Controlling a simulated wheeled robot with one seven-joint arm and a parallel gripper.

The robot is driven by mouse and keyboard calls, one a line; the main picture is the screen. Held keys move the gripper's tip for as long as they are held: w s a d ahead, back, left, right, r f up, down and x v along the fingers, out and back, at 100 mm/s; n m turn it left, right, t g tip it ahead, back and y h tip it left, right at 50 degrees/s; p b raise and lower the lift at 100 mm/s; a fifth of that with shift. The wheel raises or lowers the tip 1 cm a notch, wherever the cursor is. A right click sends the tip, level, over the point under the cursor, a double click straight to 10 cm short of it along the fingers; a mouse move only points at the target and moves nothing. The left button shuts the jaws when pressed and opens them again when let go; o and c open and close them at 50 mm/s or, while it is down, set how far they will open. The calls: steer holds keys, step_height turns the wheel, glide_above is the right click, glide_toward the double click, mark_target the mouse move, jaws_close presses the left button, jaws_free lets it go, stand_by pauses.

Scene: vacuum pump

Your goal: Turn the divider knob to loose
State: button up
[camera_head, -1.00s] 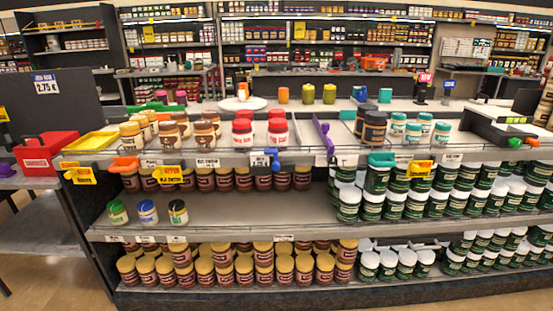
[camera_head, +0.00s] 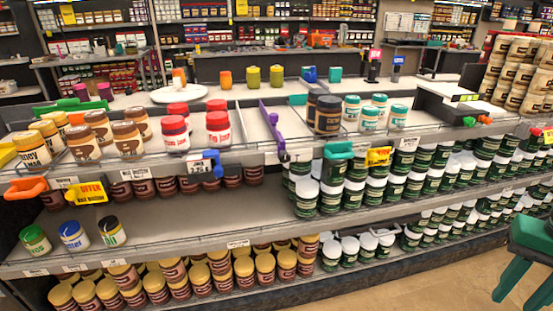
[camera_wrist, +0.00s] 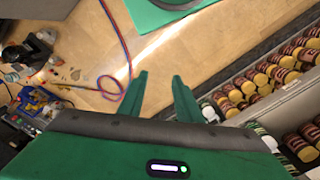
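A long purple divider (camera_head: 271,124) stands on the top shelf between the red-lidded jars and the dark jars in the head view. Its purple front end (camera_head: 283,154) shows at the shelf's front edge; I cannot tell its knob's setting. Other coloured parts sit along this edge: a blue one (camera_head: 216,163), an orange one (camera_head: 26,187) and a teal one (camera_head: 339,150). My green gripper (camera_head: 519,300) is at the lower right, well away from the divider. In the wrist view my gripper (camera_wrist: 160,75) has its two fingers apart with nothing between them, above the floor.
Jars with red lids (camera_head: 176,131) stand left of the divider, and dark jars (camera_head: 327,117) stand close on its right. Green jars (camera_head: 332,190) fill the shelf below. A yellow offer sign (camera_head: 378,156) juts from the edge. The floor (camera_head: 430,285) in front is clear.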

steer(key=shift+o, duration=0.6)
steer(key=shift+s+d, duration=0.1)
steer(key=shift+d, duration=0.05)
steer(key=shift+o, duration=1.2)
steer(key=shift+s+r, duration=0.15)
steer(key=shift+s, duration=0.2)
steer(key=w+d+f+m+t+h, duration=0.1)
steer(key=w+d+f+m+h, duration=0.2)
steer(key=w, duration=0.5)
steer(key=w+d+f+m+t+h, duration=0.1)
steer(key=w+d+f+h, duration=0.1)
steer(key=w+d+h, duration=0.35)
steer(key=w+a+r+n+t+h, duration=0.1)
steer(key=w+a+r+t, duration=0.15)
steer(key=w, duration=0.55)
steer(key=w+a+r+n+t+h, duration=0.1)
steer(key=w+a+t, duration=0.3)
steer(key=w, duration=0.4)
steer(key=n+t+y, duration=0.9)
steer(key=n+y, duration=0.5)
steer(key=y, duration=0.1)
glide_toward(286, 159)
steer(key=shift+f+x, duration=0.2)
steer(key=shift+x, duration=1.9)
steer(key=shift+w+a+r, duration=0.15)
steer(key=shift+w+r, duration=0.05)
steer(key=shift+w, duration=0.45)
steer(key=shift+x, duration=2.45)
